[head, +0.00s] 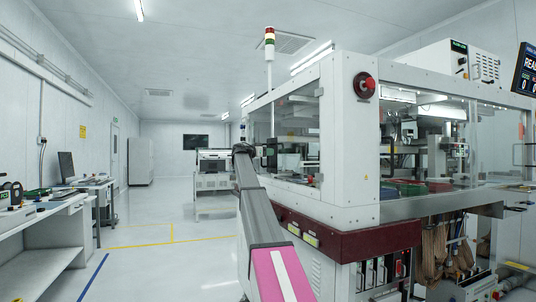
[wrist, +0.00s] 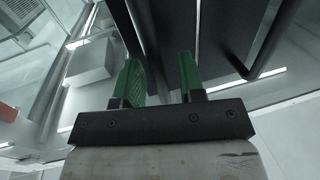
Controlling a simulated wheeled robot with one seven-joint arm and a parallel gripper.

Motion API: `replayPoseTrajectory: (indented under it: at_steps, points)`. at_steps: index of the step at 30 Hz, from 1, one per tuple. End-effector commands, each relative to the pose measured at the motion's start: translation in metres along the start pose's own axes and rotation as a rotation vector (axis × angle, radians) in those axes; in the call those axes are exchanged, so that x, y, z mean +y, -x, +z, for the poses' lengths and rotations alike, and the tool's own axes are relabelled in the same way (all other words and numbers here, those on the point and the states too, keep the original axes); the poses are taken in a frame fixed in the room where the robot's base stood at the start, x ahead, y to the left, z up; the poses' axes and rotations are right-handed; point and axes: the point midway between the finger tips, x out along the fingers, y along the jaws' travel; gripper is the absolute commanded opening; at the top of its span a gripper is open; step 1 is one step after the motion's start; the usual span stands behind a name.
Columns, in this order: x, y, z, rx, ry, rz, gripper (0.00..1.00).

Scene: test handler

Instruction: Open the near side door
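The test handler (head: 348,198) is a white cabinet with clear windows and a dark red band below. Its left side has framed clear side panels, and the near one (head: 297,118) appears closed in the head view. My arm reaches forward along this side, and my gripper (head: 243,149) is small and dark at its far end, in front of the side panels. Dark bars (wrist: 268,42) and a dark flat surface (wrist: 208,32) lie beyond the fingertips. I cannot tell whether they touch, or see a door handle clearly.
A red emergency button (head: 364,85) sits on the cabinet's front corner. A white bench (head: 45,232) and a desk with a monitor (head: 67,166) line the left wall. The aisle floor (head: 165,262) between bench and handler is clear.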

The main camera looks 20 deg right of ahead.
Motion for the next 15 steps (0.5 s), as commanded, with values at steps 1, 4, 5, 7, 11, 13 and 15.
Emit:
replayPoseTrajectory:
  at_steps: [1, 4, 5, 7, 11, 13, 15]
  points:
    - [-0.0001, -0.0014, 0.0000, 0.000, 0.000, 0.000, 0.36]
    - [0.0000, -0.0020, 0.0002, 0.000, 0.000, 0.000, 0.36]
    - [0.0001, -0.0020, 0.0002, 0.000, 0.000, 0.000, 0.36]
    - [0.0001, -0.0019, 0.0002, 0.000, 0.000, 0.000, 0.36]
    - [0.0001, -0.0018, 0.0003, 0.000, 0.000, 0.000, 0.10]
    - [0.0001, -0.0018, 0.0003, 0.000, 0.000, 0.000, 0.00]
    - [0.0001, -0.0018, 0.0003, 0.000, 0.000, 0.000, 0.00]
